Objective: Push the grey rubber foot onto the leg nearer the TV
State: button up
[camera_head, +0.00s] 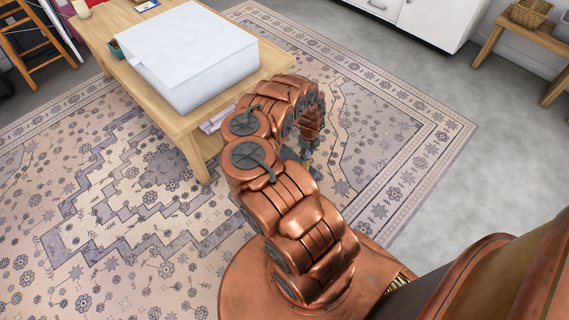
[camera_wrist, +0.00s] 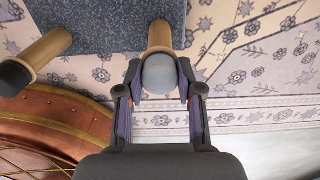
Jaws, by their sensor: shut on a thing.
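The light grey rounded rubber foot (camera_wrist: 159,73) is between the two fingers of my gripper (camera_wrist: 160,85) in the wrist view, and the fingers are shut on its sides. Right behind it, in line, is a pale wooden leg (camera_wrist: 160,36); I cannot tell how far the foot sits on it. A second wooden leg (camera_wrist: 50,47) at the left has a dark foot (camera_wrist: 14,78) on its end. Both legs stand out from a blue-grey flat surface (camera_wrist: 105,27). In the head view my gripper (camera_head: 304,154) is mostly hidden by my copper arm. No TV is in view.
A wooden table (camera_head: 190,123) with a large white box (camera_head: 195,55) stands left of my arm on a patterned rug (camera_head: 110,190). A white cabinet (camera_head: 425,20) and a wooden bench (camera_head: 525,33) with a basket (camera_head: 530,13) are at the upper right. Grey floor between is clear.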

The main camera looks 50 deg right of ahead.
aim_at(307, 153)
jog(key=shift+f, duration=0.1)
jog(key=o, duration=1.2)
notch_tip(307, 153, up, 3)
jog(key=shift+w+r, duration=0.15)
jog(key=shift+r, duration=4.35)
